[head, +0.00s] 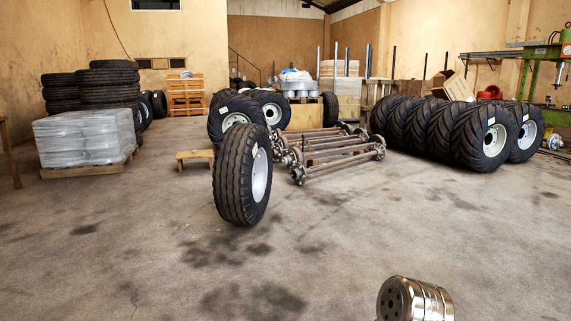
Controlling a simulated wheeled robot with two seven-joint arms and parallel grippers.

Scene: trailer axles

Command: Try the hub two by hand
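Several rusty trailer axles (338,160) lie side by side low over the floor in the middle of the head view. Dark metal hubs sit at their ends, such as the front axle's left hub (298,176) and its right hub (380,151). I cannot tell which of them is hub two, and no number is readable. The hubs farther back partly overlap, and the standing tyre covers nothing of the front axle. Neither of my grippers is in view, and no gripper is seen touching a hub.
A large wheel (241,178) stands upright left of the axles, by a low wooden stool (195,156). A row of wheels (483,138) stands to the right. A wrapped pallet load (87,137) and stacked tyres (109,85) are at left. The foreground floor is mostly open.

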